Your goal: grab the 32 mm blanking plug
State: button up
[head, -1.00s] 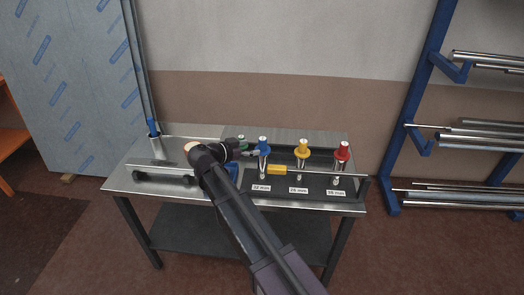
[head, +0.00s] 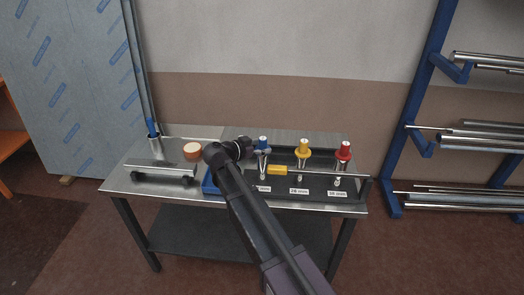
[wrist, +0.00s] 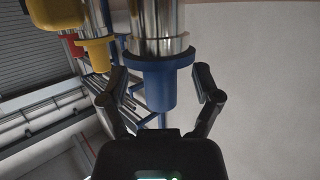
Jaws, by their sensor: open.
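The blue plug (head: 262,142) sits on top of a shiny metal tube, above a partly hidden label that ends in "mm". In the wrist view the blue plug (wrist: 158,82) hangs downward in the picture, with its wide collar against the metal tube. My gripper (wrist: 157,84) is open, with one finger on each side of the plug and a gap on both sides. In the head view my gripper (head: 261,152) is small and close to the blue plug. A yellow plug (head: 303,147) and a red plug (head: 343,150) stand on similar tubes to the right.
A yellow-handled tool (head: 278,170) lies in front of the tubes on the dark tray (head: 318,184). An orange-and-white roll (head: 192,150) and a dark-ended bar tool (head: 160,174) lie at the table's left. A blue rack (head: 411,120) with metal tubes stands right.

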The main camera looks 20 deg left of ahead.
jog(key=shift+w+d+f, duration=0.15)
jog(key=shift+w+d, duration=0.05)
jog(key=shift+w, duration=0.15)
dwell(0.3)
grip_shut()
